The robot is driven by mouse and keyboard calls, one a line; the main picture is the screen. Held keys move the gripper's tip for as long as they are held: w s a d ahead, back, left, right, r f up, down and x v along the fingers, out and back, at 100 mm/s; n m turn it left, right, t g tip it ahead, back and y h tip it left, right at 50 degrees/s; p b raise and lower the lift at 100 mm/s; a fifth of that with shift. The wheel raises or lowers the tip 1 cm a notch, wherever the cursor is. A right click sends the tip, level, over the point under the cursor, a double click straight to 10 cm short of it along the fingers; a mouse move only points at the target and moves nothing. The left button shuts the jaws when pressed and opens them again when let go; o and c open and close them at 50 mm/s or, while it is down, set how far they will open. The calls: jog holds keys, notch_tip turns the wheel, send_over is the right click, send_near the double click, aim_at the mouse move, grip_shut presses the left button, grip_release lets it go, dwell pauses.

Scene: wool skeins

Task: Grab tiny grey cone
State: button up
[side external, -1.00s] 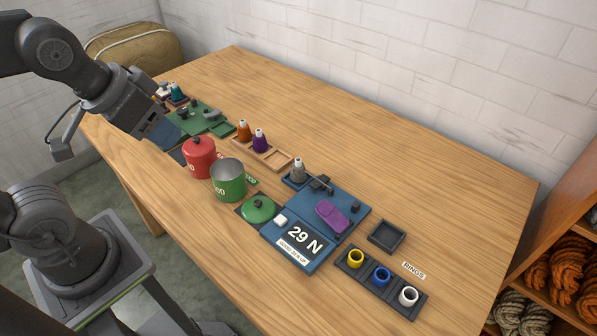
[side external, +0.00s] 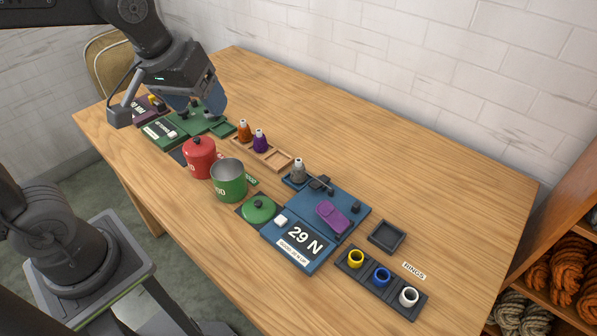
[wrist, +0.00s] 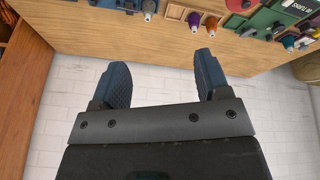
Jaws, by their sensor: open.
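The small grey cone (side external: 298,171) stands upright on the upper left corner of the blue board (side external: 350,218), in the side view. It also shows at the top edge of the wrist view, partly cut off (wrist: 149,8). My gripper (side external: 208,108) is well to the left of the cone, raised over the green board at the far left. In the wrist view its two blue fingers (wrist: 161,66) are spread wide with nothing between them.
An orange cone (side external: 244,131) and a purple cone (side external: 260,141) stand in a wooden rack between my gripper and the grey cone. A red pot (side external: 201,158) and a green pot (side external: 229,181) stand in front. The wood behind is clear.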

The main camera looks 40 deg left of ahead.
jog(key=w+d+f+n+g, duration=0.1)
jog(key=w+f+n, duration=0.15)
jog(key=w, duration=0.35)
jog(key=w+f+n+g, duration=0.1)
jog(key=w+f+n, duration=0.1)
jog(key=w+n, duration=0.3)
jog(key=n+g+y, duration=0.1)
jog(key=n+g, duration=0.1)
jog(key=n, duration=0.4)
send_near(299, 160)
notch_tip(299, 160, down, 6)
jog(key=shift+a+f, duration=0.1)
jog(key=shift+f, duration=0.1)
jog(key=shift+w+a+f, duration=0.1)
jog(key=shift+a+f, duration=0.1)
jog(key=shift+f, duration=0.85)
jog(key=shift+s+a+f, duration=0.1)
jog(key=shift+a+f, duration=0.1)
jog(key=shift+f, duration=0.85)
jog(key=shift+w+a+f, duration=0.1)
jog(key=shift+a+f, duration=0.1)
jog(key=shift+f, duration=0.8)
jog(key=c, duration=1)
